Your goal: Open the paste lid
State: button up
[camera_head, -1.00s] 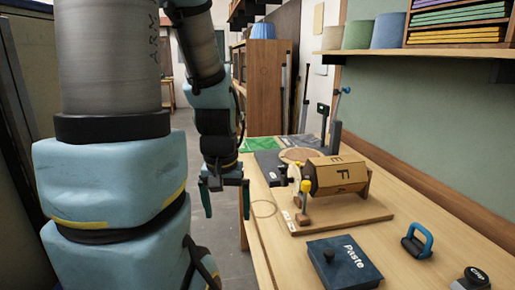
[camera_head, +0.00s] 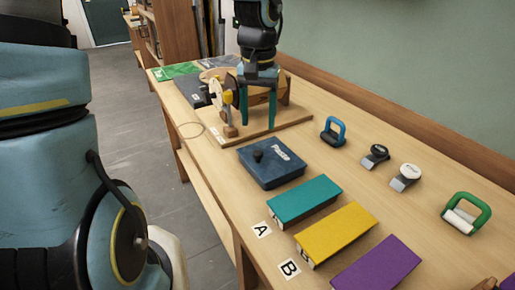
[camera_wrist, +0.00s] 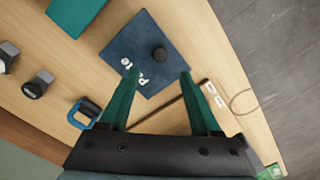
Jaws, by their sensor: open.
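The paste box (camera_head: 272,162) is a flat dark blue box marked "Paste", lying on the bench in the head view. Its lid is on, with a round black knob (camera_head: 258,156) towards the left of the top. My gripper (camera_head: 259,118) is open, with green fingers pointing down in front of the wooden drum, behind the box in the head view. In the wrist view my gripper (camera_wrist: 157,78) has nothing between its fingers.
A wooden drum stand (camera_head: 270,133) is behind the box. A blue-handled tool (camera_head: 334,131) and two small clips (camera_head: 375,156) lie to the right. Teal (camera_head: 304,201), yellow (camera_head: 336,234) and purple (camera_head: 377,265) blocks lie in front. A green-handled roller (camera_head: 467,214) is far right.

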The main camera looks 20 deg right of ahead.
aim_at(258, 152)
notch_tip(258, 152, down, 9)
jog(key=shift+f, duration=0.1)
dwell(0.4)
grip_shut()
dwell(0.4)
dwell(0.9)
